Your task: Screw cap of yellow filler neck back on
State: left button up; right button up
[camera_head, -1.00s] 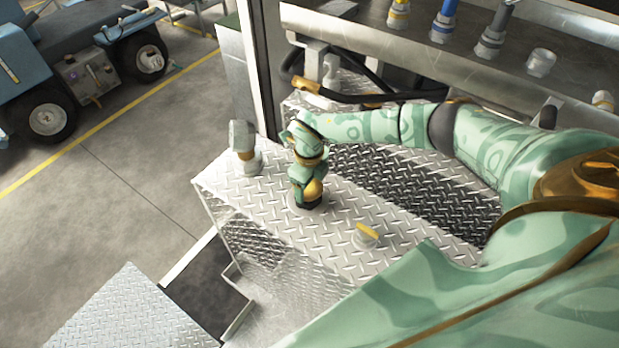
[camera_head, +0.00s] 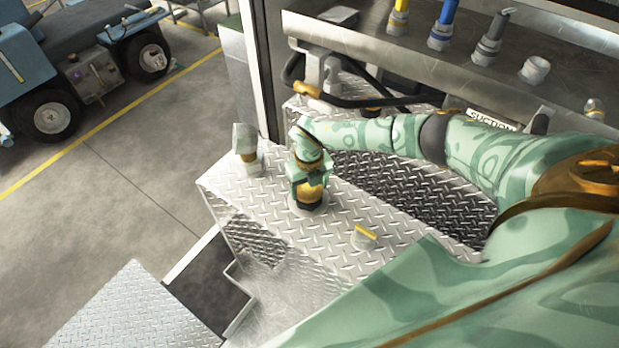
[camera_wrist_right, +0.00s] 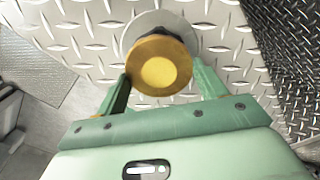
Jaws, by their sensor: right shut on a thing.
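The yellow cap (camera_wrist_right: 158,66) is a round disc between the two fingers of my right gripper (camera_wrist_right: 160,80) in the wrist view. The fingers lie against its opposite sides, so the gripper is shut on it. A grey round base (camera_wrist_right: 185,26) shows behind the cap. In the head view my right gripper (camera_head: 312,178) points down at the neck on the tread-plate deck. A dark band of the neck (camera_head: 309,204) shows just below the yellow. The cap's seat on the neck is hidden, so I cannot tell how tightly it sits. My left gripper is not in view.
A grey-capped fitting with an orange-brown band (camera_head: 246,150) stands close left of my right gripper. A black hose (camera_head: 380,101) runs behind; several coloured reel nozzles line the shelf.

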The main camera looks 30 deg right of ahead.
jog(key=m+p, duration=0.1)
jog(key=m, duration=0.1)
jog(key=shift+r+m, duration=0.1)
jog(key=shift+m, duration=0.9)
jog(key=shift+a, duration=0.1)
jog(key=shift+m+p, duration=0.3)
jog(key=shift+p, duration=0.05)
jog(key=shift+m+p, duration=0.3)
jog(key=shift+m, duration=0.6)
jog(key=o, duration=1.1)
jog(key=shift+o, duration=0.5)
